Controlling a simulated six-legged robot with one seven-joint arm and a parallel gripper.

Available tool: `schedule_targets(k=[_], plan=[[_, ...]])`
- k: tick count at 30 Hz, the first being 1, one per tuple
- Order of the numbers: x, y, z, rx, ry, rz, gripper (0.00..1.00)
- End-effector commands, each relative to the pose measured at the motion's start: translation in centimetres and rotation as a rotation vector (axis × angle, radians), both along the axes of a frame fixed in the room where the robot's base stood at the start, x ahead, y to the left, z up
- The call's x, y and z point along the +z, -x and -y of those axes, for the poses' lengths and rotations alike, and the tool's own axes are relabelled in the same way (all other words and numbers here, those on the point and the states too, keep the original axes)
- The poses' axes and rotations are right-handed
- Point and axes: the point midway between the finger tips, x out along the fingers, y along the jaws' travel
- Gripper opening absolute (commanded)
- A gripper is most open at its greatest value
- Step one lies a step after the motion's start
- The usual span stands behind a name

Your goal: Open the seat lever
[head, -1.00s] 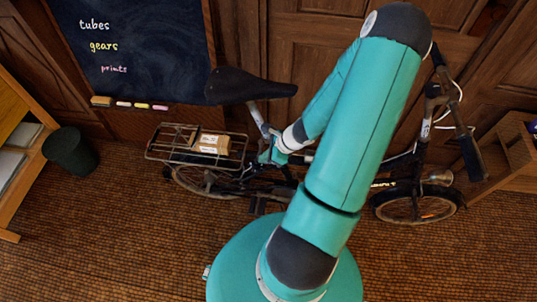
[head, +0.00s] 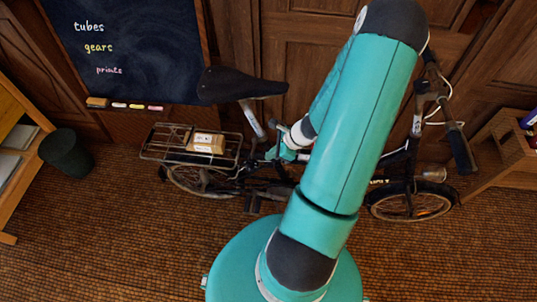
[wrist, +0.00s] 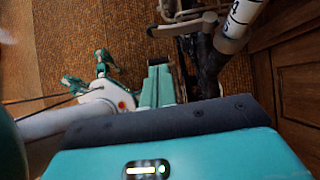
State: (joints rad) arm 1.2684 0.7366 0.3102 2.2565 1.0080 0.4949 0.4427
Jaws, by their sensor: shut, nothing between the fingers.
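The black bicycle saddle (head: 240,84) sits on a pale seat post (head: 253,122), which also shows with dark markings at the top of the wrist view (wrist: 238,22). A grey bar that looks like the seat lever (wrist: 186,27) juts left beside the foot of the post in the wrist view. In the head view the lever is too small to make out surely. My gripper (head: 281,153) is close to the frame, just right of and below the post. In the wrist view its teal fingers (wrist: 157,85) are together and empty, apart from the bar.
A rear rack (head: 165,144) carries a cardboard box (head: 206,142) left of the post. The handlebar (head: 455,135) stands at right. A dark bin (head: 65,153) and a wooden shelf (head: 10,150) are at far left. Wooden panelling is close behind the bike; the tiled floor in front is open.

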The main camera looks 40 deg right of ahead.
Motion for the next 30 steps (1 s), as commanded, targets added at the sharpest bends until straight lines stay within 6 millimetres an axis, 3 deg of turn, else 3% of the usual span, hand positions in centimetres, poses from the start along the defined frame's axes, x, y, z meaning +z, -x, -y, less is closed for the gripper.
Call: schedule_targets(k=[16, 30], plan=[[7.1, 4.2, 2.0, 0.002, 0.003, 0.0, 0.0], [8.1, 5.1, 2.2, 0.004, 0.001, 0.0, 0.0]])
